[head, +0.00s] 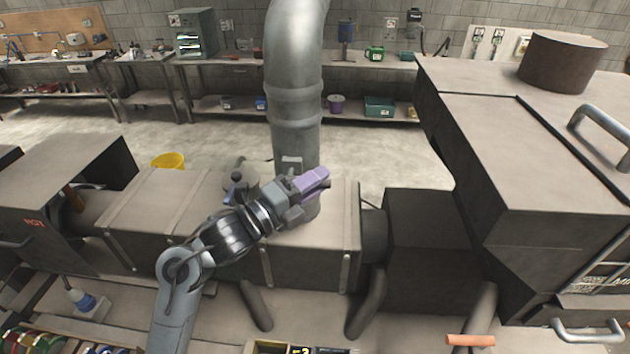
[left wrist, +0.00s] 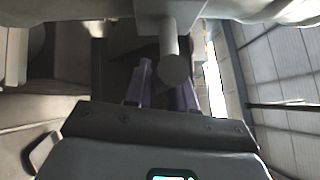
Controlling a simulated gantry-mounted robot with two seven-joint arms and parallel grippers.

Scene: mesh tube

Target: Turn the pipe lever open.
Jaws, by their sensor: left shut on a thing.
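A large grey vertical pipe (head: 295,75) rises from the long duct box in the middle of the head view. A small light plate (head: 291,163) sits low on its front. My left gripper (head: 316,182) has purple fingers and is at the foot of this pipe. In the left wrist view, a grey round-ended bar, the pipe lever (left wrist: 173,66), comes down between the purple fingers (left wrist: 165,88). The gripper is shut on it. In the head view the lever is hidden by the gripper, so its angle cannot be told. My right gripper is not in view.
The duct box (head: 150,205) runs along beneath the left arm. A large dark metal unit (head: 520,150) stands at the right. A small dark knob fixture (head: 240,185) is just left of the gripper.

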